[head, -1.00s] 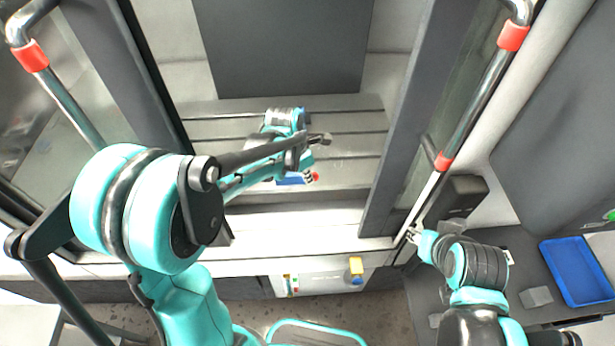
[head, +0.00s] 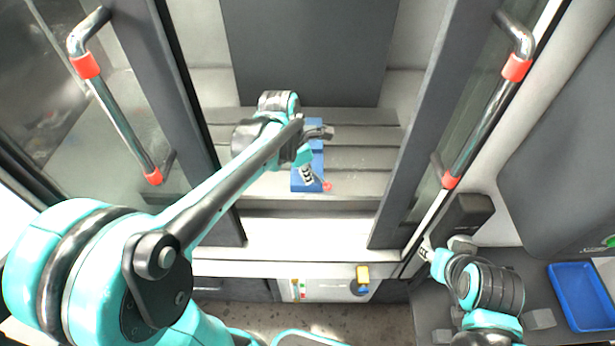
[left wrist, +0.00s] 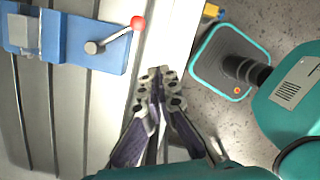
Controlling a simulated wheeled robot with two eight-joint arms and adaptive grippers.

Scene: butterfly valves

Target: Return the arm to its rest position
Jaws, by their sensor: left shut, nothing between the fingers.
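My left arm reaches from the lower left of the head view into the open machine bay. Its gripper (head: 320,132) is above the blue vise (head: 308,182). In the left wrist view the gripper (left wrist: 157,75) is shut and empty, its fingertips together. The blue vise (left wrist: 100,42) with its red-knobbed lever (left wrist: 137,23) lies up and left of the fingers there, apart from them. My right arm is folded at the lower right of the head view. Its gripper (head: 427,248) is small beside the machine's right edge, and its jaws are unclear.
Glass doors with steel handles (head: 122,122) and (head: 490,115) flank the bay. A slotted grey bed (head: 365,158) lies inside. A blue tray (head: 580,297) sits on the right counter.

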